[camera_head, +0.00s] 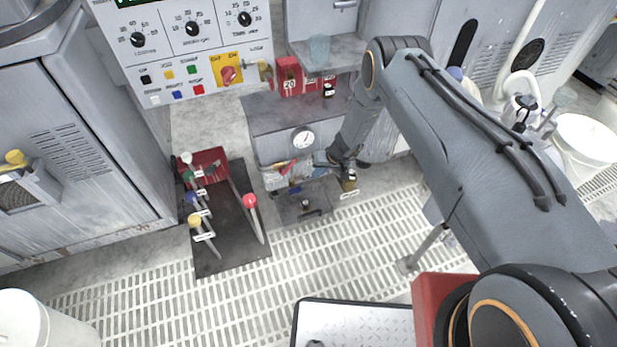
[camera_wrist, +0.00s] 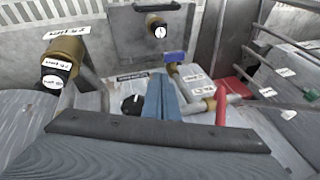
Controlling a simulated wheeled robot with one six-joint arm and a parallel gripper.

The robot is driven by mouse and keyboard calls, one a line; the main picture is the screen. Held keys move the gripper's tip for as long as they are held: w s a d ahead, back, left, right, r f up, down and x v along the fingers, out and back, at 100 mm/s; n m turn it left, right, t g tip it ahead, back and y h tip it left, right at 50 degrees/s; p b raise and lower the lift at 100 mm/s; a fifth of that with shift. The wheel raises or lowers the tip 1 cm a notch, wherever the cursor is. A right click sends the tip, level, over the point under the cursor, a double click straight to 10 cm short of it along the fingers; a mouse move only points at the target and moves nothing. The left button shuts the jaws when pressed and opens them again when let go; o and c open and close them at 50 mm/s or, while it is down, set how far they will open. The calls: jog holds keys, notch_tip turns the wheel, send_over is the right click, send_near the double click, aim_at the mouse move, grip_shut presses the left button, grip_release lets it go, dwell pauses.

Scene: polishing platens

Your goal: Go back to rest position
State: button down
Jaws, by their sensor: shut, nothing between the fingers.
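My gripper (camera_head: 322,159) is at the end of my grey arm, which reaches down from the right in the head view. It is low over a small valve panel (camera_head: 322,194). In the wrist view its two blue-grey fingers (camera_wrist: 165,98) are pressed together with nothing between them. Around the fingertips are a blue-handled valve (camera_wrist: 173,57), a red-handled valve (camera_wrist: 220,103) and a black knob (camera_wrist: 132,105). A brass fitting with white labels (camera_wrist: 64,55) stands to the left. I cannot tell whether the fingers touch any pipe.
A control console (camera_head: 185,50) with dials and buttons stands at the back left. A dark tray (camera_head: 215,262) holds several colour-knobbed levers, including a red-knobbed one (camera_head: 250,202). A round gauge (camera_head: 303,139) sits behind the panel. The grated floor (camera_head: 340,250) in front is mostly clear.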

jog(key=shift+d+r, duration=0.65)
jog(key=shift+r, duration=0.05)
jog(key=s+d+r+p, duration=0.1)
jog(key=s+d+r, duration=0.15)
jog(key=r, duration=0.85)
jog(key=s+d+r+m+g+h+p, duration=0.1)
jog(key=s+d+r+p, duration=0.15)
jog(key=r, duration=0.85)
jog(key=s+d+r+p, duration=0.1)
jog(key=s+d+r, duration=0.15)
jog(key=r, duration=0.85)
jog(key=s+d+r+h+p, duration=0.1)
jog(key=s+d+r, duration=0.3)
jog(key=s+r, duration=0.3)
jog(key=s+d+r+m+h+p, duration=0.1)
jog(key=s+d+r, duration=0.4)
jog(key=s+r, duration=0.3)
jog(key=s+d+r+m+g+h+p, duration=0.1)
jog(key=s+d+r, duration=0.3)
jog(key=s, duration=0.9)
notch_tip(320, 180, up, 4)
jog(key=shift+s+d+f+h+p, duration=0.1)
jog(key=shift+s+d+h+p, duration=0.25)
jog(key=shift+p, duration=0.25)
